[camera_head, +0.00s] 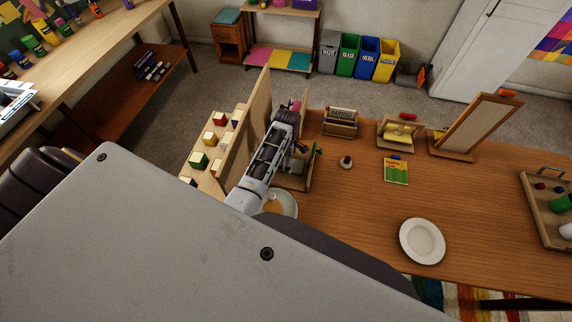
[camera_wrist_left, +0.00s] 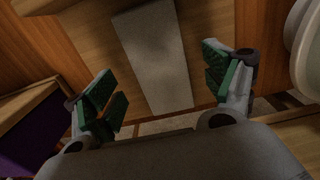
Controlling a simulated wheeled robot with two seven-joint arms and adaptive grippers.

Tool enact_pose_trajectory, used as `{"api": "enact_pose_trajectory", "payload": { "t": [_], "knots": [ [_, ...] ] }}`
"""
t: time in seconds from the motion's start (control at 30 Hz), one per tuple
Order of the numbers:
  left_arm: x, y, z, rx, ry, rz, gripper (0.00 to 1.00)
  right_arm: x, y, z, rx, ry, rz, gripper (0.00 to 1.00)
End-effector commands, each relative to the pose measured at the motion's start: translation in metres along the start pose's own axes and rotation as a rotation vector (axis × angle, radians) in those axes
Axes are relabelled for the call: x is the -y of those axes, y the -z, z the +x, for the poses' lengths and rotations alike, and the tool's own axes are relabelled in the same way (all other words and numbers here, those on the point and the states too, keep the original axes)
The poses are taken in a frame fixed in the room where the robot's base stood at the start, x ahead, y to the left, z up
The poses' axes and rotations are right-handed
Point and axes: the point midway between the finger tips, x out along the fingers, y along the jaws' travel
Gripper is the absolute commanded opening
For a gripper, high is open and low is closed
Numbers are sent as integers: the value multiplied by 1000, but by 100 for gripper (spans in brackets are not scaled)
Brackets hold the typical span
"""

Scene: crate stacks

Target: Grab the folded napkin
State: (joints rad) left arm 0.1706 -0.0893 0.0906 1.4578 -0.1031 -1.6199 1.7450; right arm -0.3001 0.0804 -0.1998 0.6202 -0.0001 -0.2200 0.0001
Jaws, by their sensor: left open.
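The folded napkin (camera_wrist_left: 155,55) is a pale grey, flat, long strip in the left wrist view. It lies on a wooden surface, beyond and between my open fingers. My left gripper (camera_wrist_left: 165,85) has its green-padded fingers spread wide, one on each side of the napkin's near part, with nothing held between them. In the head view my left gripper (camera_head: 303,150) hangs over a small wooden holder (camera_head: 308,178) at the table's left end. My arm hides most of the napkin there. My right gripper is not in view.
A tall wooden panel (camera_head: 258,105) stands close left of my arm. A pale round dish (camera_head: 287,201) sits just below the holder. A white plate (camera_head: 422,241), a green-yellow booklet (camera_head: 396,171) and a wooden tray (camera_head: 538,208) are farther right. The table's middle is mostly clear.

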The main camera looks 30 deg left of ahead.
Motion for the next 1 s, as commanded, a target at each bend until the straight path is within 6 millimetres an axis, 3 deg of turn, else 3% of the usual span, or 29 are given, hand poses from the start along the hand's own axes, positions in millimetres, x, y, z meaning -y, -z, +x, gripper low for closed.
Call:
{"api": "enact_pose_trajectory", "payload": {
  "t": [0.3,0.83,1.0],
  "knots": [
    [0,0,23,-1,1,1,84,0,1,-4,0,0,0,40],
    [0,0,25,0,0,0,84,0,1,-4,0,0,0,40],
    [0,0,25,0,0,0,62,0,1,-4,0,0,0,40]
  ]
}}
